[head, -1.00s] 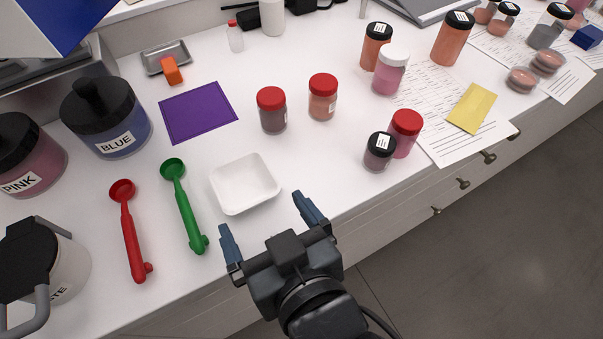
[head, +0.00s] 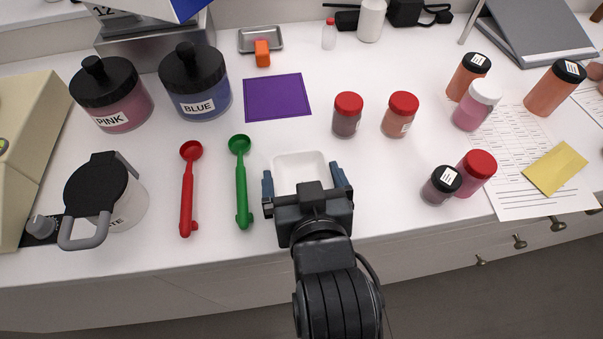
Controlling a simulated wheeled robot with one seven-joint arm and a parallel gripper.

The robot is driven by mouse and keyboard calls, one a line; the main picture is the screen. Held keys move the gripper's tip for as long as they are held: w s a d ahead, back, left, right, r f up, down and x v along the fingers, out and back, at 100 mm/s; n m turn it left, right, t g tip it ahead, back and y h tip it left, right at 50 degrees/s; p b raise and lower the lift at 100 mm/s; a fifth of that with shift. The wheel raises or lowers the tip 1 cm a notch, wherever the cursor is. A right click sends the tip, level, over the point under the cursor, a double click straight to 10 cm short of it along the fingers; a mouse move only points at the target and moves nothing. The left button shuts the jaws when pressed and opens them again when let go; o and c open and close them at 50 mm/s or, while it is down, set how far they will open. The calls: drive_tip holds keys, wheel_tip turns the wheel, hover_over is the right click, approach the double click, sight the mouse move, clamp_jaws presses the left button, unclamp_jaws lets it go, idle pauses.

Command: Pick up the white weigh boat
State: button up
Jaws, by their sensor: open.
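The white weigh boat (head: 299,163) is a shallow square dish on the white counter, near its front edge. My gripper (head: 307,180) is open, with its two blue fingers at the left and right sides of the boat. The gripper body hides the boat's near part. I cannot tell whether the fingers touch the boat or how high they are over the counter.
A green scoop (head: 241,185) lies close to the left of my gripper, with a red scoop (head: 187,190) beyond it. A purple mat (head: 277,97) lies behind the boat. Red-lidded jars (head: 347,115) stand to the right behind. The counter right of my gripper is clear.

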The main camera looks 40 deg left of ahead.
drive_tip(key=c, duration=0.7)
drive_tip(key=shift+o, duration=0.2)
drive_tip(key=shift+r, duration=0.15)
